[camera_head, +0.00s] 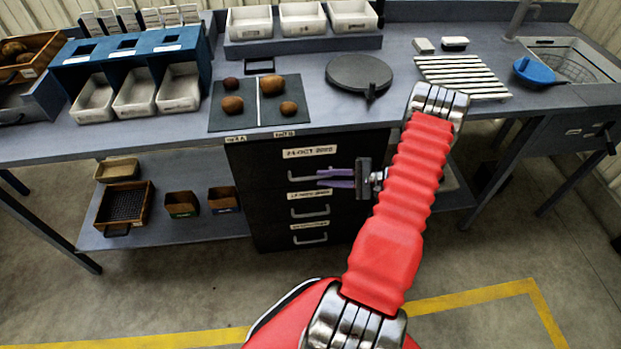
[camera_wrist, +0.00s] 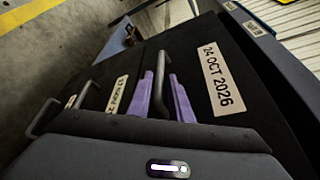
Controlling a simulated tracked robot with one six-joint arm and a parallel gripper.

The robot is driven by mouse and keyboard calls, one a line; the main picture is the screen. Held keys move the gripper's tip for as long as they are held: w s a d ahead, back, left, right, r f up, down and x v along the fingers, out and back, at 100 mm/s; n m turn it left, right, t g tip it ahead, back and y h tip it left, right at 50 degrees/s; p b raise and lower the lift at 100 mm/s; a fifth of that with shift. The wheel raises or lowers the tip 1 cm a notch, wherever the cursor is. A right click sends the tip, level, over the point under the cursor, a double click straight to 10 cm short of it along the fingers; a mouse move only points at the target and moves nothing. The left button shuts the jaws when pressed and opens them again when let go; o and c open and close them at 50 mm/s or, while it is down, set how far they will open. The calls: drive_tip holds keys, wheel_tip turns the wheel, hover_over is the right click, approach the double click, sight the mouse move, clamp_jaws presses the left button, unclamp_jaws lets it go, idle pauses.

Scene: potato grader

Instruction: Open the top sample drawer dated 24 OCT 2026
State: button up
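The top drawer (camera_head: 265,165) of the black cabinet carries a white label (camera_head: 309,152) dated 24 OCT 2026, which reads clearly in the wrist view (camera_wrist: 221,79). The drawer looks shut, flush with the drawers below. Its bar handle (camera_wrist: 162,60) runs between the two purple fingers of my gripper (camera_wrist: 160,76). The fingers stand apart on either side of the bar, and I see no clear grip on it. In the head view my gripper (camera_head: 325,177) reaches the handle from the right. It partly hides the handle there.
Two more drawers (camera_head: 310,210) with handles lie below. The worktop (camera_head: 420,110) overhangs the cabinet. It holds a dark mat (camera_head: 223,117) with potatoes, a round dark plate (camera_head: 360,72) and white trays (camera_head: 250,22). A low shelf (camera_head: 170,238) with boxes stands left. The floor in front is clear.

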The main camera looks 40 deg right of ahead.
sight(318, 178)
drive_tip(key=shift+x, duration=2.7)
clamp_jaws()
